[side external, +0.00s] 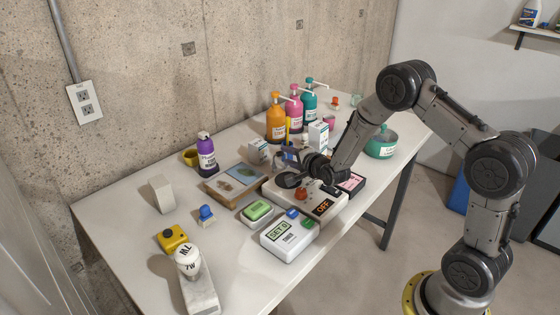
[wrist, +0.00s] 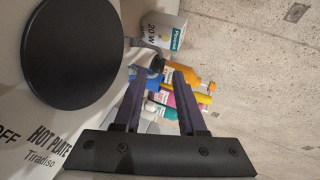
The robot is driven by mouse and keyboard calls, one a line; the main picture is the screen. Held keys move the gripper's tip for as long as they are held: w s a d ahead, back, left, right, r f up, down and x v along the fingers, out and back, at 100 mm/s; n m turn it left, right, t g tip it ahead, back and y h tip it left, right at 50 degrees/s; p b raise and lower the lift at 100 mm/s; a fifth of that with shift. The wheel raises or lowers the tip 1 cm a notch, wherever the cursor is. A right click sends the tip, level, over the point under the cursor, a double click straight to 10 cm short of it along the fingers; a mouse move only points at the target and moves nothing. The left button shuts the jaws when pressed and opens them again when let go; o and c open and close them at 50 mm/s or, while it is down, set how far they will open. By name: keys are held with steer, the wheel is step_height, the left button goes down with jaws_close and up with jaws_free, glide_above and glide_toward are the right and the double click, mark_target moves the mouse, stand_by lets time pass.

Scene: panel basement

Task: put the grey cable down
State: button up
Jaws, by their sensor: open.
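My gripper (wrist: 158,76) is open, with its two dark fingers spread apart; in the side view it (side external: 287,158) is low over the back of the hot plate (side external: 326,209). In the wrist view a thin grey cable (wrist: 147,45) curves beyond the fingertips, between the hot plate's black disc (wrist: 72,48) and a white box marked 20 W (wrist: 160,24). A darker grey piece shows at its lower end, near the fingertips; I cannot tell whether it touches them. In the side view I cannot make out the cable.
Orange (side external: 276,122), pink (side external: 294,112) and teal (side external: 309,106) pump bottles stand behind my gripper. A picture board (side external: 235,183) lies left of the hot plate, and a white timer (side external: 289,238) is in front. The table's left end has free room.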

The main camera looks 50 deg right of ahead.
mark_target(281, 154)
steer(key=shift+x, duration=2.85)
steer(key=shift+a+f, duration=0.1)
jaws_close()
